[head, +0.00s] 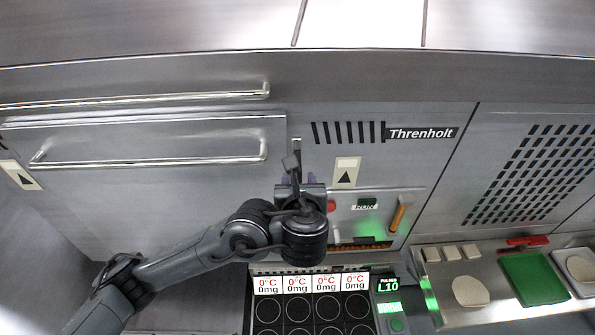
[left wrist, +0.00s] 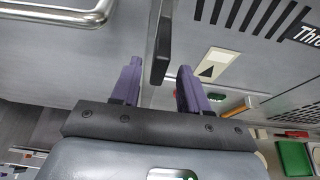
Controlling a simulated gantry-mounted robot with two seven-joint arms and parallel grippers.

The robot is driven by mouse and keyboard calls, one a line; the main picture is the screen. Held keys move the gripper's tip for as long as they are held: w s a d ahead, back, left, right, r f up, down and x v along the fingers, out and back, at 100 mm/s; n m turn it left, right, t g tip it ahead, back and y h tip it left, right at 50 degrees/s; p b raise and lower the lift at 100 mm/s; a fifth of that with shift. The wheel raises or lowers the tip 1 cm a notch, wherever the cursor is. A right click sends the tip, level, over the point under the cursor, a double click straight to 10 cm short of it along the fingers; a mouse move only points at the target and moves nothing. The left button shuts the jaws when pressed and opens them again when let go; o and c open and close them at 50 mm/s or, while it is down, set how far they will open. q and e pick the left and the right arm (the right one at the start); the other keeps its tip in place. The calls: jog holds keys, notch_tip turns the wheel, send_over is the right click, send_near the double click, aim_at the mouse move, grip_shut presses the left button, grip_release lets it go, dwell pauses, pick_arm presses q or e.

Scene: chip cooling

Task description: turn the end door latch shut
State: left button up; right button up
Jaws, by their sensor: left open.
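The door latch (head: 291,162) is a small dark bar at the right edge of the metal door panel (head: 200,190) in the head view. In the left wrist view the latch (left wrist: 162,45) stands nearly upright by the panel seam, between the lines of my two purple fingers. My left gripper (head: 297,180) is open just below the latch, and it shows in the left wrist view (left wrist: 160,68) with a gap between its fingertips. I cannot tell whether either finger touches the latch. The wrist hides what lies under it. My right gripper is in neither view.
Long bar handles (head: 150,162) cross the panels at left. Right of the gripper are a white arrow label (head: 346,172), a lit control panel and an orange handle (head: 398,215). Below are round dark wells (head: 326,308); a green board (head: 533,279) lies on the right shelf.

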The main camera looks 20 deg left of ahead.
pick_arm(q)
jog(key=shift+x, duration=2.85)
jog(key=shift+c, duration=0.3)
grip_shut()
